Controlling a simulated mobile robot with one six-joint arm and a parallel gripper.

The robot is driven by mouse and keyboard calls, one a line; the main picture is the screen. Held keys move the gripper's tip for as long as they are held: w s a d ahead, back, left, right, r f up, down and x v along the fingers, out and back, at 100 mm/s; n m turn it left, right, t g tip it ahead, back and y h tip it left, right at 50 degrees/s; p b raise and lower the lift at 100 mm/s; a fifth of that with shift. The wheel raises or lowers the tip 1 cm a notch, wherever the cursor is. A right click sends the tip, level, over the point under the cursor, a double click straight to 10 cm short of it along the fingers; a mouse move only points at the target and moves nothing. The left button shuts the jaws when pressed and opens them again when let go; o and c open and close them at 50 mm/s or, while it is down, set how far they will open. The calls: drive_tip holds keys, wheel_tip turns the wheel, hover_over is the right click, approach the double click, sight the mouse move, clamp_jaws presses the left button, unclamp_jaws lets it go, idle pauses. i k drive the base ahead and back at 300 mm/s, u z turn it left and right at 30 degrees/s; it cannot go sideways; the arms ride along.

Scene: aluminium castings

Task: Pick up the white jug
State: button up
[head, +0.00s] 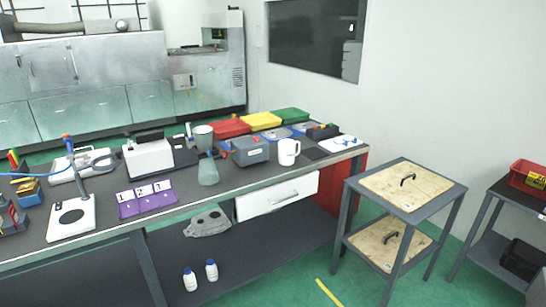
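The white jug (287,153) stands upright on the dark bench top, towards the bench's right end. Its handle shows on its right side. It stands just right of a grey box (250,151) and left of a dark flat pad (315,153). My gripper is not in the head view.
The bench (225,186) also holds a grey-green glass vessel (208,172), a purple numbered stand (146,198), a white device (148,158), and red, yellow and green lids behind. A grey trolley (408,212) stands right of the bench, with green floor between them.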

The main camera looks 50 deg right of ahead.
sight(286, 148)
drive_tip(key=u, duration=0.2)
drive_tip(key=k, duration=1.2)
drive_tip(key=z, duration=0.45)
drive_tip(key=i, duration=1)
drive_tip(key=u, duration=0.1)
